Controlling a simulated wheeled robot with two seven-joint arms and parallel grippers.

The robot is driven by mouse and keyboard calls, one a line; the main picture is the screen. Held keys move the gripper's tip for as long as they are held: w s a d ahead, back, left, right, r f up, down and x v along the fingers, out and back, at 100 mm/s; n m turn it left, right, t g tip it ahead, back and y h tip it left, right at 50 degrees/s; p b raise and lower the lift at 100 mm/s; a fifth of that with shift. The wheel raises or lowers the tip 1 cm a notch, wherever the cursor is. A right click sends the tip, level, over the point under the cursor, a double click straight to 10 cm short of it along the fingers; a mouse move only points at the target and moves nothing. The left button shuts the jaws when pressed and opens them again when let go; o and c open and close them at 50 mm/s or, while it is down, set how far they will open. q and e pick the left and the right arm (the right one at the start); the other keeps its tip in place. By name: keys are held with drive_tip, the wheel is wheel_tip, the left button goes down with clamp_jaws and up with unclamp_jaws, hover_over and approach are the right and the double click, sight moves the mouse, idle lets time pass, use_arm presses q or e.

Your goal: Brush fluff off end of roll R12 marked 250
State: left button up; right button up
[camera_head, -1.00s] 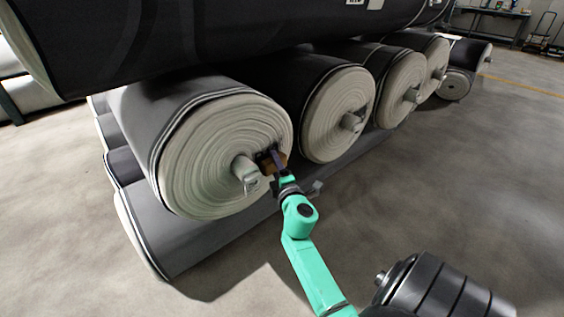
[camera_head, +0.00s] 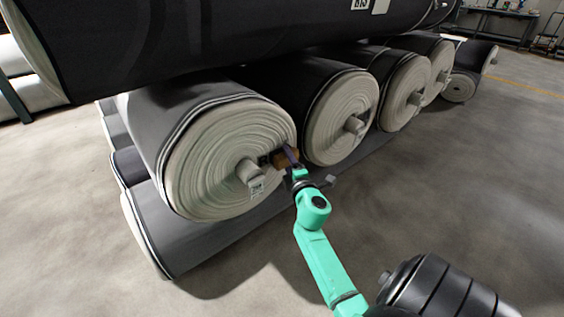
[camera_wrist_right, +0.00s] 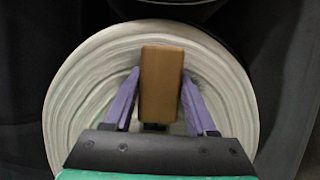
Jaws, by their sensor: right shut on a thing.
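The nearest grey roll shows its pale, ringed end (camera_head: 205,165) in the head view, with a core stub (camera_head: 250,172) sticking out and a small tag (camera_head: 257,187) hanging from it. The tag's print is too small to read. My right gripper (camera_head: 290,160) is shut on a brown wooden block-like brush (camera_wrist_right: 162,85), held between its two purple fingers in the wrist view. The brush is at the right part of the roll end, right of the stub; whether it touches the face I cannot tell. Fluff cannot be made out. My left gripper is not in view.
More rolls with pale ends (camera_head: 340,118) lie in a row to the right. A large dark roll (camera_head: 230,40) lies across the top, and a grey roll (camera_head: 175,235) lies underneath. The concrete floor (camera_head: 450,190) at right is clear.

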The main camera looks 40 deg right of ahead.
sight(276, 160)
drive_tip(key=shift+d+r, duration=0.1)
drive_tip(key=shift+d, duration=1.85)
wheel_tip(276, 160, up, 2)
drive_tip(key=shift+p, duration=1)
drive_tip(key=shift+a, duration=0.45)
drive_tip(key=shift+a+f+b, duration=0.2)
drive_tip(key=shift+a+b, duration=0.3)
drive_tip(key=shift+a, duration=3.15)
wheel_tip(276, 160, up, 2)
drive_tip(key=shift+r+p, duration=0.1)
drive_tip(key=shift+p, duration=0.95)
drive_tip(key=shift+d, duration=4.15)
drive_tip(key=shift+s, duration=0.1)
drive_tip(key=s+p, duration=0.1)
drive_tip(key=s, duration=0.5)
drive_tip(key=shift+f, duration=0.2)
